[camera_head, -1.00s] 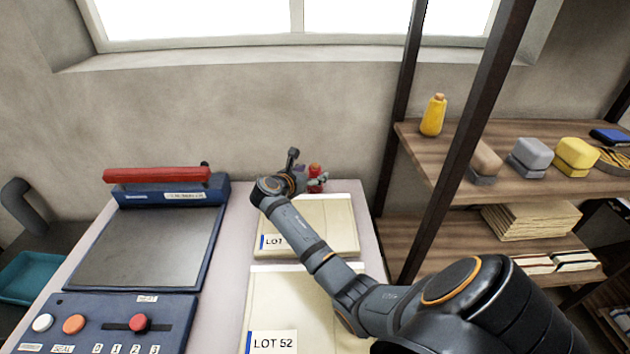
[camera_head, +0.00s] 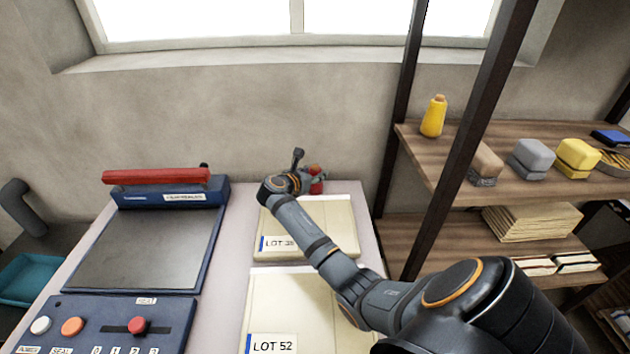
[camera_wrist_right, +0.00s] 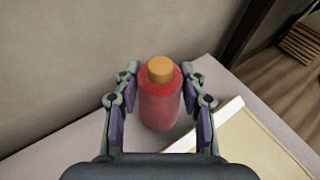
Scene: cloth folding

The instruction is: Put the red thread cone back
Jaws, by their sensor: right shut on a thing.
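The red thread cone (camera_wrist_right: 160,102) with an orange top stands upright between the fingers of my right gripper (camera_wrist_right: 160,112) in the right wrist view. The fingers are shut on it from both sides. In the head view the red thread cone (camera_head: 317,180) shows at the back of the table, partly hidden by my right gripper (camera_head: 300,183). Its base is close to the table top; I cannot tell if it touches. My left gripper is not in view.
Trays labelled LOT 52 (camera_head: 310,300) and LOT 38 (camera_head: 335,228) lie in front of the cone. A blue heat sealer (camera_head: 150,245) stands left. A shelf (camera_head: 425,155) on the right holds a yellow cone (camera_head: 433,117) and several blocks. A dark shelf post (camera_head: 470,130) stands in front.

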